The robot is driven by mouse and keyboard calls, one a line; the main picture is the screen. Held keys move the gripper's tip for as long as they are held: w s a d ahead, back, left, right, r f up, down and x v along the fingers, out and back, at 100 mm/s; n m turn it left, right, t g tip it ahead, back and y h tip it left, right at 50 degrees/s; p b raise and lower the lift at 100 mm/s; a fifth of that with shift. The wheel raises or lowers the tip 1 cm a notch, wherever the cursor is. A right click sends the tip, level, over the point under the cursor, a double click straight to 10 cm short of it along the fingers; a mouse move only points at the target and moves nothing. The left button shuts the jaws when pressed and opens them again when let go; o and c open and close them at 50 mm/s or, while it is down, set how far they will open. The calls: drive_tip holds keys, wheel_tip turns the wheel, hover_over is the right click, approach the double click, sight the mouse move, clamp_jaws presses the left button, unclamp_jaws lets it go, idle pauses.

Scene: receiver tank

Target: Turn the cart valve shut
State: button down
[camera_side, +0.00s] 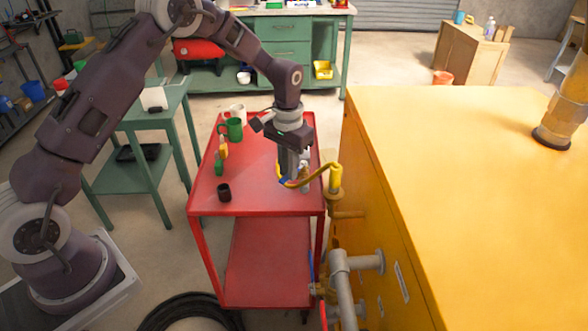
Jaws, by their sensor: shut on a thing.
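The red cart (255,185) stands left of the big yellow tank (470,170). The cart valve (304,172) is a small metal fitting at the cart's right edge, joined to a yellow hose (318,178) that curves up to the right. My gripper (288,176) points down over the right side of the cart top and is shut on the valve. Its fingers hide most of the handle, so I cannot tell the handle's angle.
On the cart top are a green mug (231,130), a white mug (238,112), a black cup (224,192) and small yellow and green items. Grey pipes (345,285) stick out from the tank below. A green table (130,120) stands left of the cart.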

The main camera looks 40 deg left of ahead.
drive_tip(key=shift+w+a+m, duration=0.35)
drive_tip(key=shift+a+m, duration=0.5)
drive_tip(key=shift+m, duration=0.85)
drive_tip(key=shift+w+a+m, duration=0.4)
drive_tip(key=shift+a+m, duration=0.45)
drive_tip(key=shift+m, duration=0.85)
drive_tip(key=shift+w+a+m, duration=0.35)
drive_tip(key=shift+a+m, duration=0.5)
drive_tip(key=shift+m, duration=0.85)
drive_tip(key=c, duration=1.4)
unclamp_jaws()
wheel_tip(320, 180, up, 7)
drive_tip(key=shift+r, duration=0.1)
